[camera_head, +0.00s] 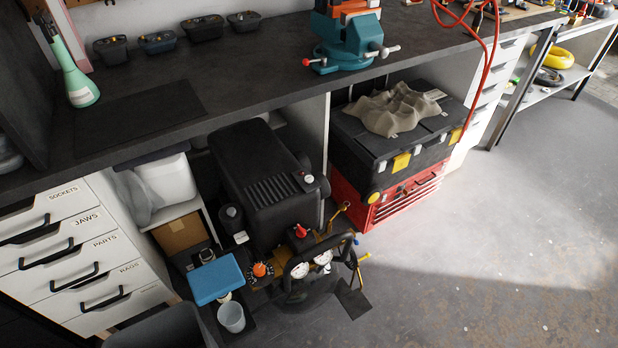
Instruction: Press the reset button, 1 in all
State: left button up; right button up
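A black machine (262,180) with a ribbed cover, which looks like a compressor, stands on the floor under the workbench. A red knob or button (301,231) sits at its front, above two round white gauges (322,258). An orange dial (260,269) with marks around it is lower left of the red part. A small pale button-like part with a bit of red (308,178) is on the cover's right end. No label is readable, so I cannot tell which part is the reset button. Neither of my grippers is in view.
The dark workbench top (240,100) overhangs the machine. A blue box (216,279) and a pale cup (231,317) are at its left front. A black toolbox (365,145) on a red chest (415,196) stands right. Open floor (500,270) lies right.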

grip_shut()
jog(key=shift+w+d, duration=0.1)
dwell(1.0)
